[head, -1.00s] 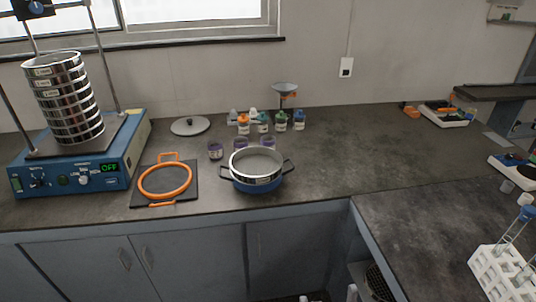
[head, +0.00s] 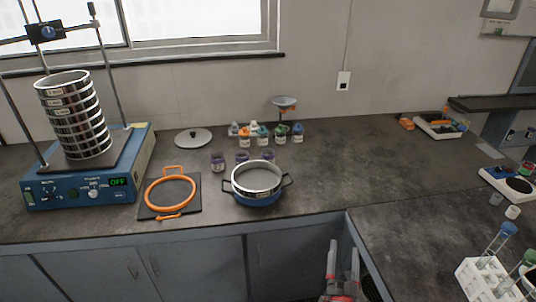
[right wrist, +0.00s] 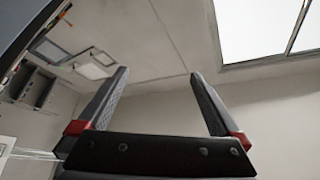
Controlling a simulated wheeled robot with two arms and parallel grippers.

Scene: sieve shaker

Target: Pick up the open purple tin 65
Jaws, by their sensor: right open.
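Several small purple tins stand on the dark bench behind the blue pan. One purple tin (head: 217,162) is at the left of the group, another purple tin (head: 242,157) is in the middle, and a third purple tin (head: 268,155) is at the right. Their numbers are too small to read, and I cannot tell which is tin 65. My right gripper (head: 343,250) is low at the front edge of the bench, open and empty, well apart from the tins. In the right wrist view its two fingers (right wrist: 160,78) are spread and point at the wall and ceiling. My left gripper is not in view.
A blue pan holding a sieve (head: 257,182) stands in front of the tins. An orange ring on a black plate (head: 172,194) lies left of it. The sieve shaker (head: 85,180) with stacked sieves is at the far left. Capped bottles (head: 263,137) stand behind.

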